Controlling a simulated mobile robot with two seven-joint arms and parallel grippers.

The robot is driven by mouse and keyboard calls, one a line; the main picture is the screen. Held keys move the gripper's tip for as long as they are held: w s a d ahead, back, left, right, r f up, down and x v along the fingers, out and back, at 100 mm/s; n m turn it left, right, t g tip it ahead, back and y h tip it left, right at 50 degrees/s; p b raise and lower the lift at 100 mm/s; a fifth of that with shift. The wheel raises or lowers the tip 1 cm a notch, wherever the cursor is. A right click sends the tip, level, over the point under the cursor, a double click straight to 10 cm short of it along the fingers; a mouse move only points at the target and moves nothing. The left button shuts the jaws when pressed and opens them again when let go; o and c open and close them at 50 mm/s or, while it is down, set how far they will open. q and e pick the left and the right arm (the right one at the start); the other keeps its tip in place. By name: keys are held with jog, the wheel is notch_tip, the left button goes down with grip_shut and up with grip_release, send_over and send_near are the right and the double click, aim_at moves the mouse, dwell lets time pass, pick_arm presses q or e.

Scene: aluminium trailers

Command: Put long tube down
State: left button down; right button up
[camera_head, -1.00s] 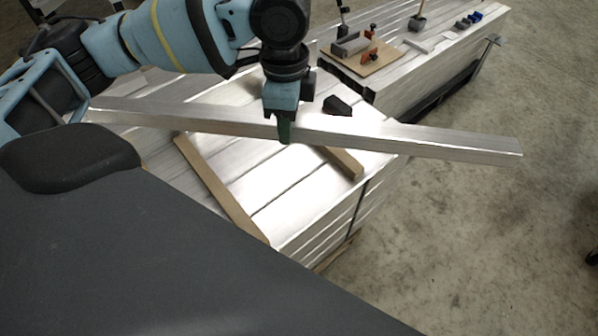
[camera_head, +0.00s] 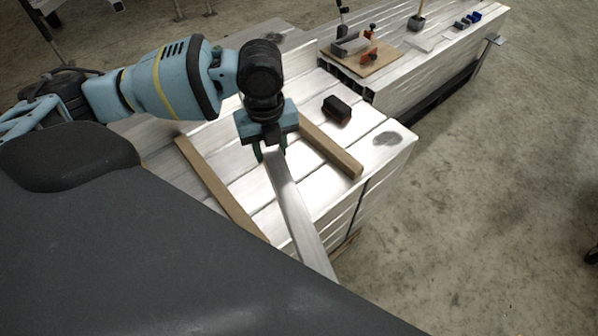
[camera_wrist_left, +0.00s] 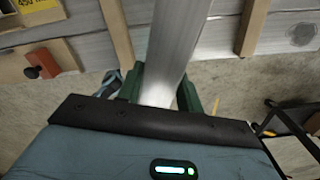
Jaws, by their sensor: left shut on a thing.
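My left gripper (camera_head: 268,150) is shut on the long tube (camera_head: 300,217), a silvery square aluminium bar. The tube runs from the gripper down toward the front of the head view, between two wooden strips and past the front edge of the trailer stack. Its lower end is hidden behind my dark body. In the left wrist view the tube (camera_wrist_left: 182,30) sits between the green fingers of the gripper (camera_wrist_left: 161,92). Whether the tube touches the stack I cannot tell. My right gripper is not in view.
Two wooden strips, left (camera_head: 222,192) and right (camera_head: 333,148), lie across the aluminium stack (camera_head: 375,165). A small black block (camera_head: 337,109) lies on top. A second stack (camera_head: 425,75) at the back right bears a wooden board (camera_head: 366,66) with orange-handled tools. Concrete floor (camera_head: 490,190) is clear at right.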

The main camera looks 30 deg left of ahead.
pick_arm(q)
jog(key=s+a+f+m, duration=0.4)
jog(key=a+f+m, duration=0.3)
jog(key=m, duration=0.7)
jog(key=shift+f, duration=1.4)
jog(key=shift+d, duration=0.1)
jog(key=w+d+f, duration=0.1)
jog(key=w+d, duration=0.6)
jog(key=w, duration=0.6)
jog(key=shift+d+f, duration=0.2)
jog(key=shift+w, duration=0.15)
jog(key=shift+w+d+f, duration=0.15)
jog(key=shift+w+f, duration=0.05)
jog(key=shift+f, duration=0.7)
jog(key=shift+w+d+f, duration=0.1)
jog(key=shift+w+f, duration=0.05)
jog(key=shift+f, duration=0.7)
jog(key=shift+f+b, duration=0.5)
jog(key=shift+f, duration=0.15)
